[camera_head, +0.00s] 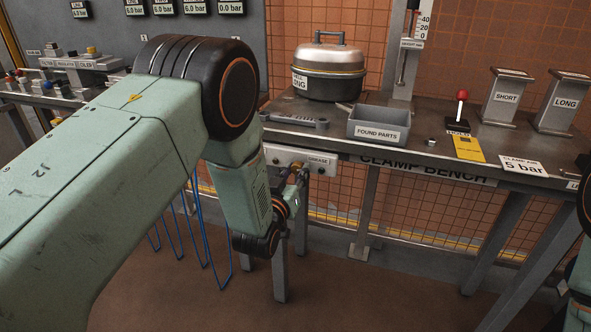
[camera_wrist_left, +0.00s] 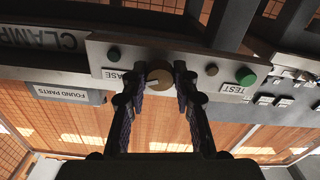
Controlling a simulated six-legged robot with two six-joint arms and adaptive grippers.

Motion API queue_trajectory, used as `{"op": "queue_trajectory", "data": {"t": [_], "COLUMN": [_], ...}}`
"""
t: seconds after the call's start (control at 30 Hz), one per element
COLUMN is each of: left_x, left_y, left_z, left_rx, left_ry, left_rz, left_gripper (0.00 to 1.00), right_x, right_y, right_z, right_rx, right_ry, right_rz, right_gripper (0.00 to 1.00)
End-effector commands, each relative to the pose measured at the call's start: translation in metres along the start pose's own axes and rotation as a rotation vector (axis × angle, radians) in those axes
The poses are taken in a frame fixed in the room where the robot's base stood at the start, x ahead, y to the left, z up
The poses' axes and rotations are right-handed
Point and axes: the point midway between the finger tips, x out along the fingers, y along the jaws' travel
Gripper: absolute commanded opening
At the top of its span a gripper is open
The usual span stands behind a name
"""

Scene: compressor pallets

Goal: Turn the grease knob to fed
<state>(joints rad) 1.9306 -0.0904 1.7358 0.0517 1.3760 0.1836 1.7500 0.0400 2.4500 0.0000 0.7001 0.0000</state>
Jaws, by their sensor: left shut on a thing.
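The grease knob (camera_wrist_left: 160,77) is a round tan knob on a pale panel (camera_wrist_left: 207,55), seen in the left wrist view beside a partly covered label that ends in "EASE". My left gripper (camera_wrist_left: 159,84) has one dark finger on each side of the knob and is shut on it. In the head view the left gripper (camera_head: 297,178) is at the pale panel (camera_head: 326,170) under the bench's front edge, by the GREASE label (camera_head: 319,160). The arm and fingers hide the knob there. No fed mark is readable. My right gripper is out of view; only parts of that arm show at the right edge.
In the wrist view a green button (camera_wrist_left: 246,77) with a TEST label (camera_wrist_left: 235,89) is on the same panel. A grey FOUND PARTS bin (camera_head: 378,125) and a lidded pot (camera_head: 328,72) stand on the bench above. Blue hoses (camera_head: 200,235) hang below my left arm.

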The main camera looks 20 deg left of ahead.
Motion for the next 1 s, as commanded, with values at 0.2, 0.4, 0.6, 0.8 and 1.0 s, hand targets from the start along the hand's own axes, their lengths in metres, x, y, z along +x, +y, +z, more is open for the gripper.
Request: {"op": "queue_trajectory", "data": {"t": [0.2, 0.4, 0.6, 0.8, 1.0], "left_x": [0.0, 0.0, 0.0, 0.0, 0.0], "left_y": [-0.001, -0.001, -0.001, -0.001, -0.001], "left_z": [-0.001, 0.0, -0.001, -0.001, -0.001], "left_rx": [0.207, 0.396, 0.586, 0.776, 0.966], "left_ry": [-0.001, -0.001, 0.0, 0.0, 0.0], "left_rz": [-0.001, -0.001, 0.0, 0.0, 0.0], "left_gripper": [0.0, 0.0, 0.0, 0.0, 0.0], "right_x": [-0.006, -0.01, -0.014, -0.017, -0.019], "right_y": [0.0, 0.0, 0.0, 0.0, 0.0], "right_z": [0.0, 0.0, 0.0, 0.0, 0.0], "right_rx": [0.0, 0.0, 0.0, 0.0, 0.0], "right_ry": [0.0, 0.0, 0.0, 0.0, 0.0], "right_rz": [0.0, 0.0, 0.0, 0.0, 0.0], "right_gripper": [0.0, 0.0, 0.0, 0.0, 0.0]}}
